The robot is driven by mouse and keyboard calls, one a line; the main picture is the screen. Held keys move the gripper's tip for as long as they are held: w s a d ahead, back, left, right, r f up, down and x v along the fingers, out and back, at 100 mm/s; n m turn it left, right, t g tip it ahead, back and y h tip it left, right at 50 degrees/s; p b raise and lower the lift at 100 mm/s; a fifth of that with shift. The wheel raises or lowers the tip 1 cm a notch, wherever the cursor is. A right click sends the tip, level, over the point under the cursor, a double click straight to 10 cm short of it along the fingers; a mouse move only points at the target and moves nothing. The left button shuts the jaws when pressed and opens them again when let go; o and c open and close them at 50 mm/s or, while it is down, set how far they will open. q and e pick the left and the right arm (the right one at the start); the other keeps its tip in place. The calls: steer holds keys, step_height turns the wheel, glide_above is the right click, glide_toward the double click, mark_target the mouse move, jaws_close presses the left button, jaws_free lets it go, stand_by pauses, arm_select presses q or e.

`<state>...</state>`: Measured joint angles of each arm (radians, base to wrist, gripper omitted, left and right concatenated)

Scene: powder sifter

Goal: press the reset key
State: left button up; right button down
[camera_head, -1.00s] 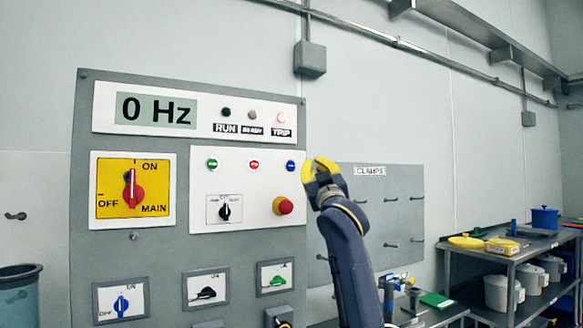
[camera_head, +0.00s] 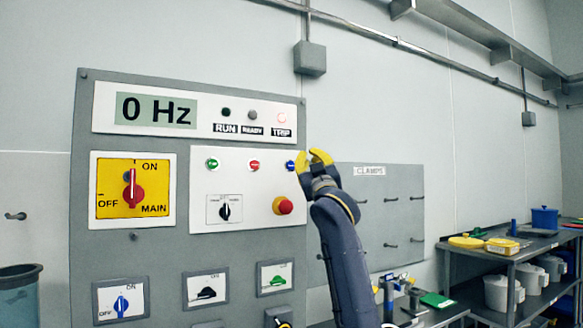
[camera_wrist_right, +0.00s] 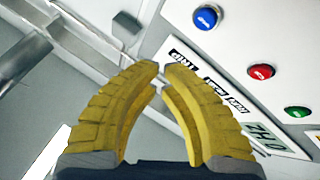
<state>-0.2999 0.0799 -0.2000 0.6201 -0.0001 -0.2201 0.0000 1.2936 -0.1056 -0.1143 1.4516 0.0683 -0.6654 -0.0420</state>
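The grey control panel (camera_head: 140,255) carries a white button plate (camera_head: 240,180) with a green, a red and a blue button in a row. The blue button (camera_head: 291,166) is at the right end; its label is too small to read. My right gripper (camera_head: 311,154) is just right of the blue button in the head view, its yellow fingertips drawn together and empty. In the right wrist view the fingertips (camera_wrist_right: 161,72) nearly meet, and the blue button (camera_wrist_right: 207,17) lies beyond them, up and right, apart from them. My left gripper is out of view.
A red emergency knob (camera_head: 283,206) sits below the blue button, close to my right gripper. The TRIP lamp (camera_head: 282,118) glows pinkish and the display (camera_head: 156,110) reads 0 Hz. A clamp board (camera_head: 390,210) hangs at right, with a shelf unit (camera_head: 510,255) beyond.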

steer(key=w+a, duration=0.2)
steer(key=w, duration=0.4)
steer(key=shift+a, duration=0.15)
steer(key=shift+w, duration=0.1)
stand_by(1.6)
steer(key=shift+w+a, duration=0.15)
steer(key=shift+w, duration=0.15)
steer(key=shift+w+a, duration=0.2)
steer(key=shift+w, duration=0.2)
stand_by(0.9)
steer(key=shift+s+d, duration=0.1)
stand_by(0.3)
steer(key=shift+s+d, duration=0.2)
steer(key=shift+s, duration=0.45)
steer(key=shift+s+d, duration=0.1)
steer(key=shift+s+d, duration=0.3)
steer(key=shift+s, duration=0.45)
steer(key=shift+s+d, duration=0.25)
steer(key=shift+s, duration=0.5)
steer(key=shift+s+d, duration=0.3)
steer(key=shift+s, duration=0.45)
